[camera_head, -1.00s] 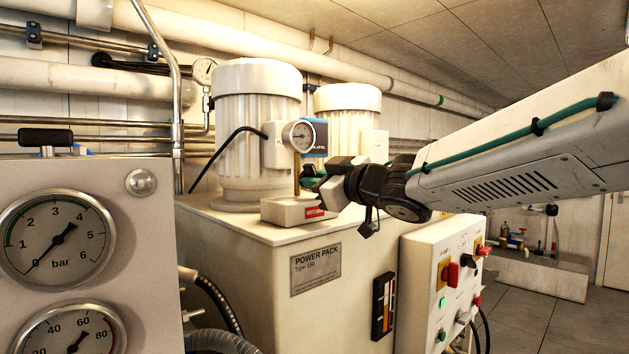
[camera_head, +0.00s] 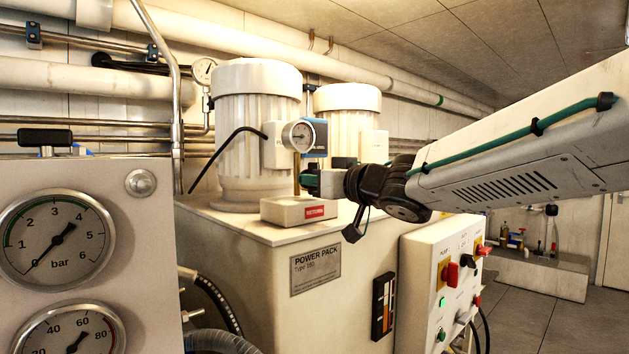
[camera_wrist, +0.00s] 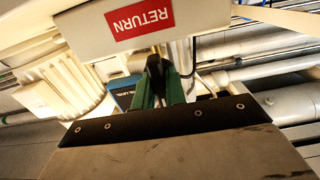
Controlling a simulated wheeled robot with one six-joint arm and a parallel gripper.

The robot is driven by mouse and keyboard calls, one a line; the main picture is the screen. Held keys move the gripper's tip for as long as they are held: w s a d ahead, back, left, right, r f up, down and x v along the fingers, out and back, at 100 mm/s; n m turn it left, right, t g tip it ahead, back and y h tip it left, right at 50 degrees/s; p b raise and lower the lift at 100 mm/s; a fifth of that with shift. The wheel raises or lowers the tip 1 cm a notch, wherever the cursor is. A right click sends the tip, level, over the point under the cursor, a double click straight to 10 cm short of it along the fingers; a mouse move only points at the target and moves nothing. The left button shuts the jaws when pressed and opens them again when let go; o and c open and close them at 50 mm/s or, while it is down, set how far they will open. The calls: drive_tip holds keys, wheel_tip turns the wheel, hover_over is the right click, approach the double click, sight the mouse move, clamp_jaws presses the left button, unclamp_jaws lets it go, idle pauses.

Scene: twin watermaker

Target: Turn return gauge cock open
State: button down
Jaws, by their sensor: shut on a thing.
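The return gauge (camera_head: 298,136), a round white dial, stands on a thin brass stem (camera_head: 296,176) above a cream block with a red RETURN label (camera_head: 314,211). The RETURN label shows large and upside down in the wrist view (camera_wrist: 140,20). My gripper (camera_head: 308,182) reaches in from the right, level, at the stem just above the block. In the wrist view my gripper's green fingers (camera_wrist: 158,80) are close together, shut on the cock at the stem. The cock's handle is mostly hidden between the fingers, so its angle is hard to tell.
Two cream ribbed motors (camera_head: 257,130) stand behind the gauge on the power pack (camera_head: 340,240). A switch box (camera_head: 440,275) is below my arm. A panel with large dials (camera_head: 57,238) fills the left front.

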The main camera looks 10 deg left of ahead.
drive_tip(key=shift+f, duration=0.2)
drive_tip(key=c, duration=1.4)
unclamp_jaws()
drive_tip(key=shift+r, duration=0.1)
drive_tip(key=shift+c, duration=0.2)
drive_tip(key=v, duration=0.7)
drive_tip(key=shift+s+d, duration=0.25)
drive_tip(key=shift+d, duration=0.05)
